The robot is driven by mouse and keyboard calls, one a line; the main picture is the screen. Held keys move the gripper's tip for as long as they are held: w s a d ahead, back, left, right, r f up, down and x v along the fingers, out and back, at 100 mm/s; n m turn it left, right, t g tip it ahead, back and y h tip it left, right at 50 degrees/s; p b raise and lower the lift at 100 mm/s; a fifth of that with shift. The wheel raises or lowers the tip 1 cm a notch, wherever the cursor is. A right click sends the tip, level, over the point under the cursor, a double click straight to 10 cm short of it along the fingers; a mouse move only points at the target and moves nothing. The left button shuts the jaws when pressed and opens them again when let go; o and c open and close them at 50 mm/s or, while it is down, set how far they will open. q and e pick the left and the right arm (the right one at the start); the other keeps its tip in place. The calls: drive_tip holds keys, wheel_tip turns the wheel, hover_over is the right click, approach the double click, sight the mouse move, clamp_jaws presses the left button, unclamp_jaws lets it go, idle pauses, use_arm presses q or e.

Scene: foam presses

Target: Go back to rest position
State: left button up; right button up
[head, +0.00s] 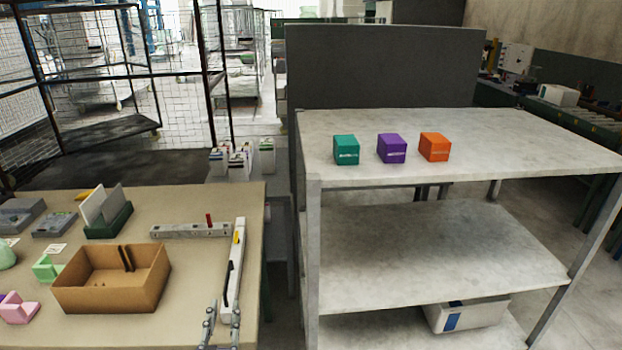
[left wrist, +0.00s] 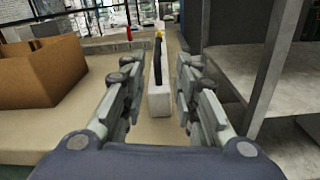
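My left gripper (head: 222,318) shows at the bottom of the head view, over the front right part of the tan table (head: 200,320). In the left wrist view its two fingers (left wrist: 155,88) stand well apart with nothing between them. It is open and empty. My right gripper does not show in either view.
An open cardboard box (head: 75,290) stands on the table left of the gripper. A grey shelf unit (head: 480,190) stands to the right, with teal (head: 346,150), purple (head: 392,148) and orange (head: 435,147) boxes on top. Its post is close to the table's right edge.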

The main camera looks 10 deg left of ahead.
use_arm(q)
drive_tip(key=s+a+f+n+g, duration=0.1)
drive_tip(key=s+f+n+g, duration=0.2)
drive_tip(key=n, duration=0.4)
drive_tip(key=s+a+f+n+g+y, duration=0.1)
drive_tip(key=s+f+n+g, duration=0.1)
drive_tip(key=s+n, duration=0.4)
drive_tip(key=s+a+f+n+g, duration=0.2)
drive_tip(key=s+n+g, duration=0.1)
drive_tip(key=n, duration=0.5)
drive_tip(key=s+d+f+n+g+h, duration=0.2)
drive_tip(key=s+d+n+g+h, duration=0.4)
drive_tip(key=s+d+n, duration=0.55)
drive_tip(key=s+a+f+g, duration=0.1)
drive_tip(key=s+f, duration=0.1)
drive_tip(key=f, duration=1.1)
drive_tip(key=s+a+f, duration=0.1)
drive_tip(key=f, duration=1.2)
drive_tip(key=s+a+f+g, duration=0.1)
drive_tip(key=s+a+f, duration=0.1)
drive_tip(key=s+f, duration=1.4)
drive_tip(key=shift+s+a+f+y, duration=0.3)
drive_tip(key=shift+s+a, duration=0.1)
drive_tip(key=shift+s, duration=0.4)
